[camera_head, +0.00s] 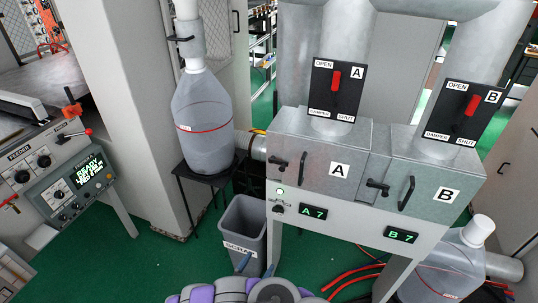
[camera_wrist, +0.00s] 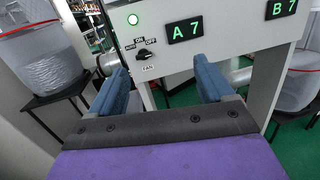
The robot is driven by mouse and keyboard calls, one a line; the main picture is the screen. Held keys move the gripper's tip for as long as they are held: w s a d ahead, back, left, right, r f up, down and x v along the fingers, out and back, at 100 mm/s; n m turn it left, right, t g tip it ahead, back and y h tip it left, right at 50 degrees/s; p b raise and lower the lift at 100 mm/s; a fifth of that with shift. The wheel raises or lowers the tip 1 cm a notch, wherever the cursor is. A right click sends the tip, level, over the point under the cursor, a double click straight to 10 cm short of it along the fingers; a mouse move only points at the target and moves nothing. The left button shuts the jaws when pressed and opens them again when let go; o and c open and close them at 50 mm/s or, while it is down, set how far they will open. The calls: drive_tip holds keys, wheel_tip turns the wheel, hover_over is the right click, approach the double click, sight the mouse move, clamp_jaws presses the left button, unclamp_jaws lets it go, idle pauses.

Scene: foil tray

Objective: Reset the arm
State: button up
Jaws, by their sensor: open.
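My gripper (camera_wrist: 166,90) shows in the wrist view with its two blue fingers wide apart and nothing between them. It is in front of the lower front of the grey cabinet (camera_wrist: 220,40), below the fan knob (camera_wrist: 147,55) and the A 7 display (camera_wrist: 185,30). In the head view, my folded arm shows at the bottom middle, in purple and grey. Blue finger parts show near the scrap bin, and the fingertips are hard to make out there.
Dampers A (camera_head: 336,82) and B (camera_head: 471,105) have red handles above boxes A (camera_head: 318,170) and B (camera_head: 425,195). A clear bottle (camera_head: 205,120) stands left, another (camera_head: 450,262) lower right. A scrap bin (camera_head: 243,235) and red hoses (camera_head: 350,282) are on the green floor.

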drive_tip(key=d+r+m+g+h, duration=1)
drive_tip(key=d+r+m+g, duration=0.45)
drive_tip(key=d+r, duration=0.9)
drive_tip(key=s+d+r+m+g+y, duration=0.2)
drive_tip(key=s+m+g+y, duration=0.15)
drive_tip(key=s, duration=0.25)
drive_tip(key=s+d+r+m+g+y, duration=0.2)
drive_tip(key=s+r+m+y, duration=0.1)
drive_tip(key=s+m, duration=0.25)
drive_tip(key=s+d+r+m+g+y, duration=0.2)
drive_tip(key=s+d+m+y, duration=0.15)
drive_tip(key=s, duration=0.35)
drive_tip(key=s+a+r+m+t+y, duration=0.1)
drive_tip(key=s+a+m+t+y, duration=0.1)
drive_tip(key=s+a+y, duration=0.7)
drive_tip(key=shift+s+a+m+t, duration=0.3)
drive_tip(key=shift+s+a+t, duration=0.6)
drive_tip(key=shift+a, duration=0.95)
drive_tip(key=shift+r, duration=0.1)
